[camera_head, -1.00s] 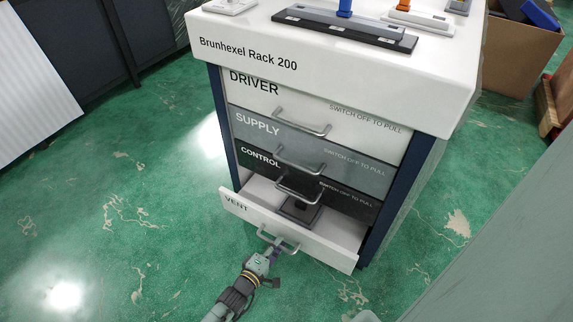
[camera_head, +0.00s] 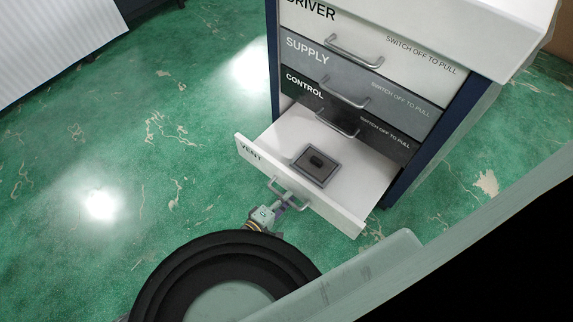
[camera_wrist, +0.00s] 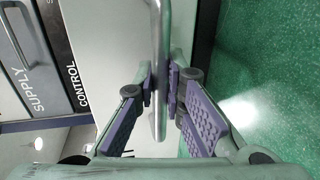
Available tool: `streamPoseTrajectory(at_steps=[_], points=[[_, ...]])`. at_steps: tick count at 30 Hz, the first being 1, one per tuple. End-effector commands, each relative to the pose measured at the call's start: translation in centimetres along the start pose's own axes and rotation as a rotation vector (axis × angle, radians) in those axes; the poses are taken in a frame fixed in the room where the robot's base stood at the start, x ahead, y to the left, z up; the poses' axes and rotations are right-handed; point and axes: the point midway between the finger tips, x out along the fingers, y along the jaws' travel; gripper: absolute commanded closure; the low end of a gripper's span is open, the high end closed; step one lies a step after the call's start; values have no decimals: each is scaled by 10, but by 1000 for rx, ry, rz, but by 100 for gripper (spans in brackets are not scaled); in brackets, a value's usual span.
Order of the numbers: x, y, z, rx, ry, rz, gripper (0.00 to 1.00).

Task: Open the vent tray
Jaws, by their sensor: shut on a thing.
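The white vent tray (camera_head: 345,202) is the lowest drawer of the rack. It stands pulled out, with its inside showing in the head view. A dark square piece with a small raised part (camera_head: 317,165) sits on its floor. My gripper (camera_head: 283,202) is at the tray's front, shut on the vent handle (camera_head: 290,194). In the wrist view the handle bar (camera_wrist: 160,85) runs between my two purple-padded fingers (camera_wrist: 160,88). My own body hides part of the arm in the head view.
Above the tray are the closed control (camera_head: 375,128), supply (camera_head: 400,93) and driver (camera_head: 410,48) drawers, each with a metal handle. Green floor (camera_head: 150,130) lies open to the left of the rack. A white ribbed panel (camera_head: 45,40) stands at the far left.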

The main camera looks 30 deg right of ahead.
Motion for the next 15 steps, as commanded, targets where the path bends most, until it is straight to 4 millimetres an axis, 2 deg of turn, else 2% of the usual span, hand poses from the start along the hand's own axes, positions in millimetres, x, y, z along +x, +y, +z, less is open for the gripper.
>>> streamPoseTrajectory(at_steps=[4,5,15], points=[[0,0,-1,0,1,0,100],[0,0,-1,0,1,0,89],[0,0,-1,0,1,0,69]])
